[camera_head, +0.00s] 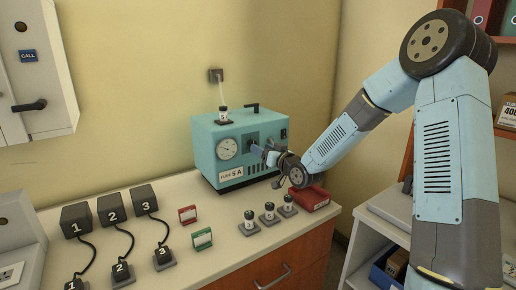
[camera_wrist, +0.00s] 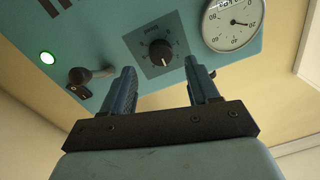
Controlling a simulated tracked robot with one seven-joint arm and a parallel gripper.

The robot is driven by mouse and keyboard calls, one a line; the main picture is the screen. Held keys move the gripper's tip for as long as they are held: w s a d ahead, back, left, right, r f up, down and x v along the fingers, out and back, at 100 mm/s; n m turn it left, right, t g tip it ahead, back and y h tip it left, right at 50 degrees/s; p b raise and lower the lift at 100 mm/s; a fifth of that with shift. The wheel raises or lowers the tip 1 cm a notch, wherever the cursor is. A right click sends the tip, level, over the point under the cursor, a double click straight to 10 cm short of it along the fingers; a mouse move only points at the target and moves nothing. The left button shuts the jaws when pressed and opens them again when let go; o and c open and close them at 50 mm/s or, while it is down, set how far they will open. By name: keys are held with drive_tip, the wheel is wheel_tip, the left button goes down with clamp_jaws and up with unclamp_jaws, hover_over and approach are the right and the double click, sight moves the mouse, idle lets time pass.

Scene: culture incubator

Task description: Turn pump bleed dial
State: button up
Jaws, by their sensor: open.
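The pump is a teal box (camera_head: 208,150) on the counter against the wall. It also shows in the wrist view (camera_wrist: 105,25), appearing upside down. Its bleed dial (camera_wrist: 160,52) is a black knob on a grey square plate with a printed scale. In the wrist view the dial lies beyond and between the two fingers. My gripper (camera_wrist: 164,75) is open and empty, facing the pump's front, and the fingers appear apart from the dial. In the head view my gripper (camera_head: 262,152) is close to the pump front and hides part of it, including most of the dial.
Several small bottles (camera_head: 269,213), a red box (camera_head: 310,199) and numbered black blocks (camera_head: 111,209) stand on the counter (camera_head: 215,270). Shelving is at the right.

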drive_tip(key=v, duration=0.9)
drive_tip(key=shift+s+d, duration=0.2)
drive_tip(key=s+d+r+m+g+h, duration=0.1)
drive_tip(key=s+d+r+g+h, duration=0.1)
drive_tip(key=s+d+r+h, duration=0.3)
drive_tip(key=s+d+r+m+g+h, duration=0.1)
drive_tip(key=s+d+r+g+h, duration=0.1)
drive_tip(key=s+d+h, duration=0.5)
drive_tip(key=s+d+r+m+g, duration=0.1)
drive_tip(key=s+d+r+g, duration=0.1)
drive_tip(key=s, duration=0.9)
drive_tip(key=s+d+r+m+g+y, duration=0.1)
drive_tip(key=s+d+r+g, duration=0.1)
drive_tip(key=s, duration=0.9)
drive_tip(key=shift+s+d+r+m+g, duration=0.15)
drive_tip(key=shift+s+d+m+g, duration=0.1)
drive_tip(key=shift+m+g, duration=0.2)
idle(1.8)
